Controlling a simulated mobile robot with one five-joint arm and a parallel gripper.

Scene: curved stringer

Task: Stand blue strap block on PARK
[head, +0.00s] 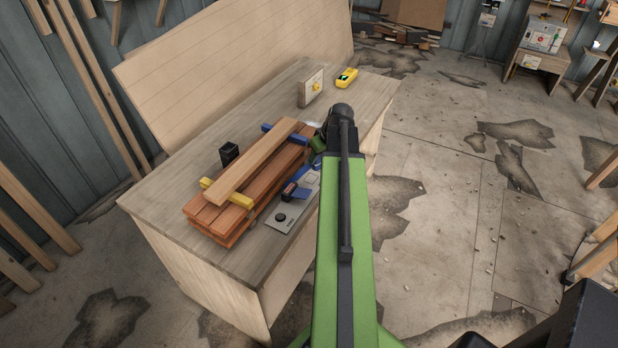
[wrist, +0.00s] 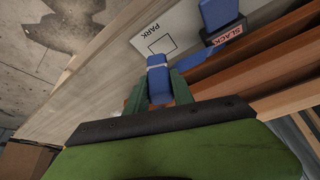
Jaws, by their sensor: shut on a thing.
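The blue strap block (wrist: 158,82), with a paler band across it, is between the green fingers of my gripper (wrist: 158,93) in the wrist view. My gripper is shut on it. The PARK marking, a black square outline (wrist: 161,44) with its word beside it, lies on a pale plate (wrist: 140,42) just beyond the block. The block's far end is close to the square's near edge; I cannot tell whether it touches the plate. In the head view my arm hides most of the gripper, and the plate (head: 292,216) shows left of the arm.
A blue part with a SLACK label (wrist: 228,37) stands beside PARK, with a blue strap (wrist: 205,63) near it. Stacked reddish boards (head: 222,220) carry a lighter plank (head: 255,162) with yellow and blue end pieces. A black block (head: 229,153) stands behind. The bench's left end is clear.

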